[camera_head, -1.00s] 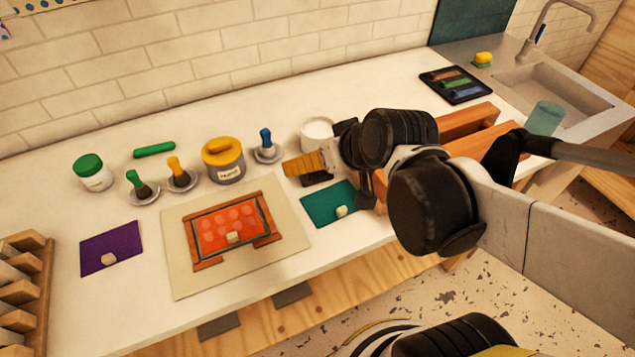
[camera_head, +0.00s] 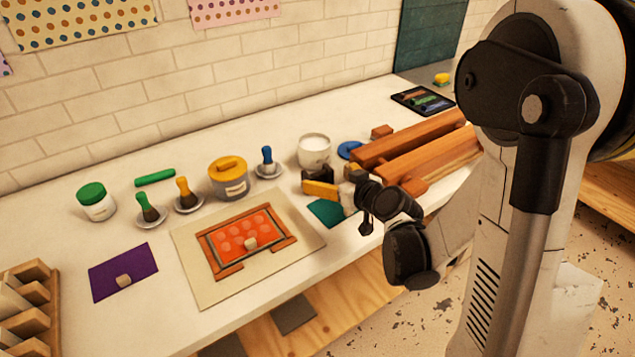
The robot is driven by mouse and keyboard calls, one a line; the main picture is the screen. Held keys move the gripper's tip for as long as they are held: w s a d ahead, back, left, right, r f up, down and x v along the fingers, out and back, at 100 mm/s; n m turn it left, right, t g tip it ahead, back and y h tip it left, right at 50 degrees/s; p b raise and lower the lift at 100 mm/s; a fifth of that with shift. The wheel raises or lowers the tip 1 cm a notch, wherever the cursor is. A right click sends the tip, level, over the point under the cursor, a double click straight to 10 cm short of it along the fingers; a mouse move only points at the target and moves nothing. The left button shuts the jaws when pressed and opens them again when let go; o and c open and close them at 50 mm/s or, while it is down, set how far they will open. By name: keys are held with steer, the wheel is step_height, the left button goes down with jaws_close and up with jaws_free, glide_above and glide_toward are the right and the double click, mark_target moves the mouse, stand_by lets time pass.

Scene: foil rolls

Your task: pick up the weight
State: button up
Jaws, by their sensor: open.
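Small pale blocks that look like weights lie on the counter work: one block (camera_head: 124,281) on the purple sheet (camera_head: 108,265) and one block (camera_head: 251,242) on the orange dotted panel (camera_head: 227,238). The teal sheet (camera_head: 326,213) is partly covered by my arm, and no block shows on it now. My gripper (camera_head: 322,185), with a yellow finger part and dark parts, is open above the back of the teal sheet. Its fingertips are small and partly hidden, and I cannot tell whether anything lies between them.
Behind the gripper stand a white bowl (camera_head: 313,149) and a blue round item (camera_head: 350,150). Wooden beams (camera_head: 405,140) lie to its right. Brushes, a yellow-lidded jar (camera_head: 229,177) and a green-lidded jar (camera_head: 96,202) stand left. A wooden rack (camera_head: 28,318) is at the left edge.

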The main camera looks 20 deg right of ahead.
mark_target(317, 179)
steer(key=b+x, duration=0.1)
steer(key=x, duration=0.2)
steer(key=b+x, duration=0.1)
steer(key=x, duration=0.2)
steer(key=shift+w+a, duration=0.35)
steer(key=shift+s, duration=0.1)
steer(key=shift+c, duration=0.7)
steer(key=c, duration=1.4)
